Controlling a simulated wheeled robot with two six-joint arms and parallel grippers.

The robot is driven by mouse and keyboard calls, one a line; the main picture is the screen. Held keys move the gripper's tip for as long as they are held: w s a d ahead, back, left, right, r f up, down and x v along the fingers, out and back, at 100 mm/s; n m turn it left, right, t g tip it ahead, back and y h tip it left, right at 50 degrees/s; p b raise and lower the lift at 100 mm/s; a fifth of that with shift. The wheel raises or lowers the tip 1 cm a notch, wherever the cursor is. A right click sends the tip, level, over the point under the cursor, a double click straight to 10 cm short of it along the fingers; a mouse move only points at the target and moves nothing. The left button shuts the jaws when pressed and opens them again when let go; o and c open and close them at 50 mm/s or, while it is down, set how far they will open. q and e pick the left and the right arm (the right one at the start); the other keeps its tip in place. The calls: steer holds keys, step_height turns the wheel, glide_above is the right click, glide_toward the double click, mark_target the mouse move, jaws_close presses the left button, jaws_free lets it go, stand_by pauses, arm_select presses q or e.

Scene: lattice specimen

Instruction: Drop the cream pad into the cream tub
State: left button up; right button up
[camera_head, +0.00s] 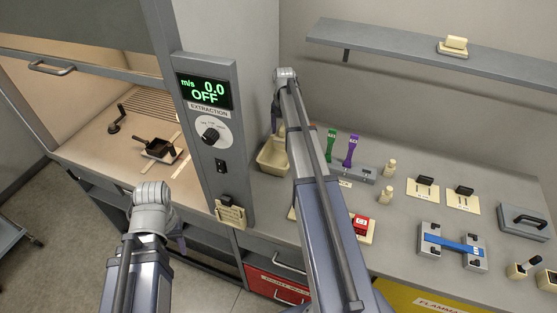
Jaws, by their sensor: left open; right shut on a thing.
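The cream tub (265,161) stands on the bench just right of the extraction panel, partly hidden by my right arm. My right gripper (277,122) is above the back of the tub, pointing down. It is shut on the cream pad (282,131), of which only a small pale part shows beside the arm. The pad looks above the tub, but its exact height is hard to tell. My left gripper (178,242) is low in front of the bench, left of the panel; its fingers are mostly hidden behind its wrist.
The extraction panel (207,150) rises left of the tub. A rack (362,173) with green and purple tools, small cream bottles (389,168), switch plates (423,190) and a blue-barred fixture (452,243) stand to the right. A wall shelf (400,45) carries a cream block (456,43).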

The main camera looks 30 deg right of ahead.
step_height(320, 180, down, 4)
steer(key=b, duration=0.3)
steer(key=o, duration=1.1)
steer(key=shift+o, duration=0.2)
step_height(320, 180, up, 8)
steer(key=p, duration=0.7)
steer(key=shift+p, duration=0.35)
steer(key=shift+s+f, duration=0.15)
